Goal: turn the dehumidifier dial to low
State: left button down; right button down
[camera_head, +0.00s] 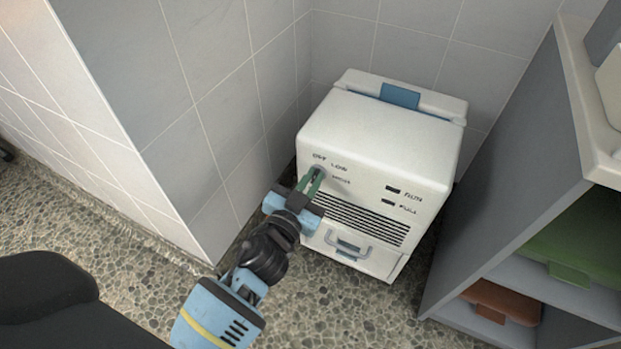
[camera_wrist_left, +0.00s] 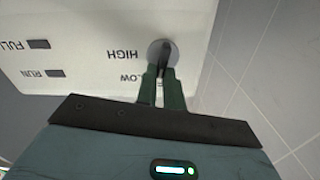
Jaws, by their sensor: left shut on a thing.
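The dehumidifier (camera_head: 385,133) is a white box in the tiled corner. Its round grey dial (camera_wrist_left: 171,48) is at the upper left of its front face, with small OFF, LOW and HIGH marks around it. The wrist view shows the panel upside down, with HIGH and part of LOW readable beside the dial. My left gripper (camera_head: 316,176) reaches up to the dial, its green fingers shut on the dial's dark ridge. The fingers (camera_wrist_left: 162,76) cover part of the dial, and I cannot tell which mark it points to. My right gripper is out of view.
A tiled wall (camera_head: 205,110) stands close to the left of the dehumidifier. Below the dial are a vent grille (camera_head: 365,220) and a drawer handle (camera_head: 348,245).

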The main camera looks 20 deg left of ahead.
pick_arm(q)
jog(key=shift+d+f+m, duration=0.15)
jog(key=shift+d+m, duration=0.05)
jog(key=shift+m, duration=1.45)
jog(key=shift+d+f+m, duration=0.1)
jog(key=shift+d+m, duration=0.1)
jog(key=shift+m, duration=1.45)
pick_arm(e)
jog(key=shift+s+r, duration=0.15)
pick_arm(q)
jog(key=c, duration=1.5)
grip_release()
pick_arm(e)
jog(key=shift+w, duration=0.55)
pick_arm(q)
jog(key=shift+s, duration=0.15)
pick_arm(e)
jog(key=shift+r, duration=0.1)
